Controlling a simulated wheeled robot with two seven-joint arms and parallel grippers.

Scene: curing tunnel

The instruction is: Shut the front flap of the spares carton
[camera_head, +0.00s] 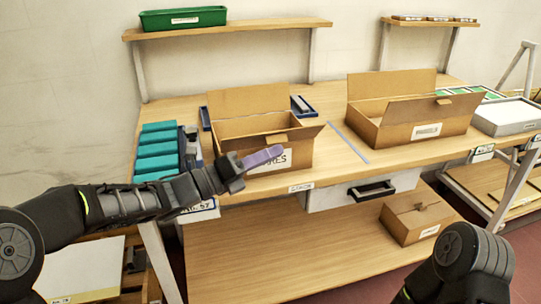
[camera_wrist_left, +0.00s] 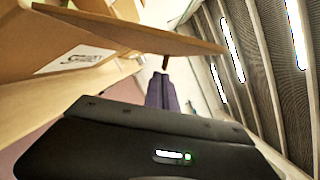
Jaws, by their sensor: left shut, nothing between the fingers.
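The spares carton (camera_head: 298,154) stands on the bench at the middle of the head view, with its back flap upright. Its front flap (camera_head: 304,132) is open and sticks outward, with a small tab on its edge. My left gripper (camera_head: 277,151) is shut and empty in front of the carton, and its purple fingers hide part of the label. In the left wrist view the fingers (camera_wrist_left: 166,90) are just below the front flap (camera_wrist_left: 130,36); I cannot tell whether they touch it. The carton's labelled front (camera_wrist_left: 75,60) is at the left. My right arm shows at lower right, its gripper out of frame.
A second open carton (camera_head: 395,135) stands to the right. Teal items (camera_head: 157,150) lie to the left. A drawer (camera_head: 362,190) hangs under the bench top. A closed carton (camera_head: 405,226) sits on the lower shelf. A green bin (camera_head: 183,20) is on the upper shelf.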

